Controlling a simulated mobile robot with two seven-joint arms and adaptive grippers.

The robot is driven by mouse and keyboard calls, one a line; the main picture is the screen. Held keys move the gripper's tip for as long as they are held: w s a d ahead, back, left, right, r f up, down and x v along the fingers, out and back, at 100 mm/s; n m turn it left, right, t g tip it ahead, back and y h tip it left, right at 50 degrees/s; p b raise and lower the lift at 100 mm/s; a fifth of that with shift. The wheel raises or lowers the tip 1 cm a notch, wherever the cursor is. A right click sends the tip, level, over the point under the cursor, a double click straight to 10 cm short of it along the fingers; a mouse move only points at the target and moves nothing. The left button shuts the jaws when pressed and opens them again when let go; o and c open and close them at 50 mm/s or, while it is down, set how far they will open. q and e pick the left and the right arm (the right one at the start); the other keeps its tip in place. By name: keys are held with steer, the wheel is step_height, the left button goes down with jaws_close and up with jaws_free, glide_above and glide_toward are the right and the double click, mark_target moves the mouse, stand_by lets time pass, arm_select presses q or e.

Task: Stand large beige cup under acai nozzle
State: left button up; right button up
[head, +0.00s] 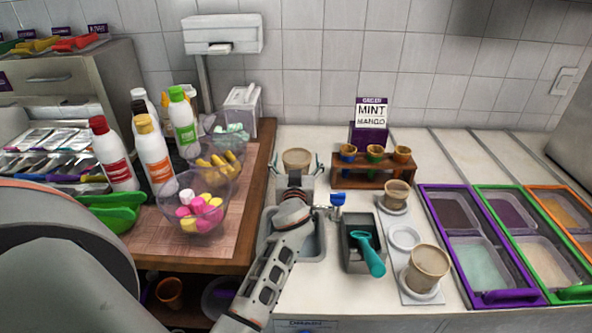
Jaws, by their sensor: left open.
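My left gripper (296,161) reaches forward over the counter with its fingers spread. A beige cup (297,157) shows between the fingers, with a gap visible on each side; I cannot tell whether it is between them or just beyond. Another large beige cup (428,262) stands upright on the white holder strip (408,293) at front right. A smaller beige cup (397,190) stands at the strip's back. I cannot make out an acai nozzle. My right gripper is not in view.
A sink (312,247) lies under my left arm. A blue-topped fitting (338,200), a dark bin with a teal scoop (367,253) and a wooden rack (374,180) with small cups stand nearby. Bottles and topping bowls (197,215) crowd the left. Framed tubs (480,292) are at right.

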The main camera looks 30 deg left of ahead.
arm_select(q)
steer(key=shift+c, duration=0.5)
steer(key=c, duration=1.1)
